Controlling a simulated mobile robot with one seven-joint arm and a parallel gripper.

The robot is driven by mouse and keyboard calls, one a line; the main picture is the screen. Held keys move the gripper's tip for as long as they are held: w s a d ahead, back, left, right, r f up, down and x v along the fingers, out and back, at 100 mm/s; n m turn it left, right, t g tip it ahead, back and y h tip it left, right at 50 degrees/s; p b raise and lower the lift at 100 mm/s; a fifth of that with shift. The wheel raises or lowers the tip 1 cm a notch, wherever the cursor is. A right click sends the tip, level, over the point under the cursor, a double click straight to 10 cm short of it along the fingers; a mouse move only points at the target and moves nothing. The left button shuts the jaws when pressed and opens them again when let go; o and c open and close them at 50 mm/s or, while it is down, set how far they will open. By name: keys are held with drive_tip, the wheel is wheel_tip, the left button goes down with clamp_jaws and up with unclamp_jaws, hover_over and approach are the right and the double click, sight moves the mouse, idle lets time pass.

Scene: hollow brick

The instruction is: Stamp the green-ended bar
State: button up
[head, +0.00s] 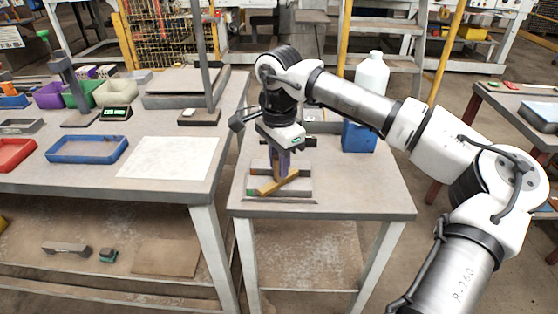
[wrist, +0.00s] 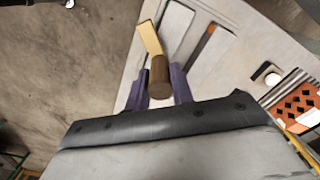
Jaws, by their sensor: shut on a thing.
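My gripper (head: 284,172) is over the small table and shut on a brown upright handle (wrist: 160,78), its purple fingers on either side. A yellow block (head: 280,182) lies slantwise at the handle's foot, and they look like one stamp. It also shows in the wrist view (wrist: 149,38). Below it is a grey bar with a green end (head: 252,192) at its left. The block covers part of this bar; I cannot tell whether they touch. A second grey bar with an orange end (head: 253,172) lies behind, partly hidden by the fingers.
The small table's (head: 370,190) front right is clear. The left table holds a white sheet (head: 168,158), a blue tray (head: 88,149) and a post on a base (head: 198,117).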

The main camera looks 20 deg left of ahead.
idle(0.5)
drive_tip(key=shift+r+p, duration=2.5)
drive_tip(key=shift+r, duration=1)
